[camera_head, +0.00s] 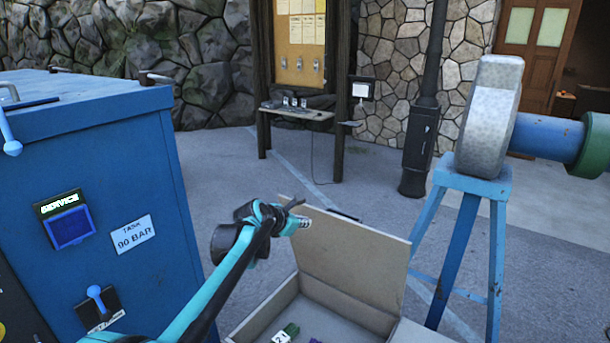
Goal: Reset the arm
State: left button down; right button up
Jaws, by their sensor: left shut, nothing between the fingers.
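My left arm (228,275) comes in from the lower left and bends near the middle of the picture. My left gripper (300,213) is at its far end, shut and empty, beside the upper left part of the open box's raised lid. The gripper is small in view and its fingertips are hard to make out. My right gripper does not show.
An open cardboard box (352,250) holds small green and purple items. A blue cabinet (100,180) with a lever stands left. A blue stand (468,230) carries a grey wheel-like part (490,115) at right. Paved floor lies clear behind the box.

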pick_arm(q)
jog(key=s+a+f+m+y+b, duration=0.2)
jog(key=s+a+f+m, duration=0.4)
jog(key=s, duration=0.8)
jog(key=s+a+f+m+g+y+b, duration=0.1)
jog(key=s+a+f+m+b, duration=0.4)
jog(key=s+f+m, duration=0.5)
jog(key=s+a+f+m+g+y+b, duration=0.1)
jog(key=s+a+f+m+y+b, duration=0.2)
jog(key=s, duration=1.5)
jog(key=a+f+m+b, duration=0.1)
jog(key=a+f+m, duration=0.3)
jog(key=a+m, duration=0.1)
jog(key=shift+f+m, duration=0.4)
jog(key=shift+m, duration=0.4)
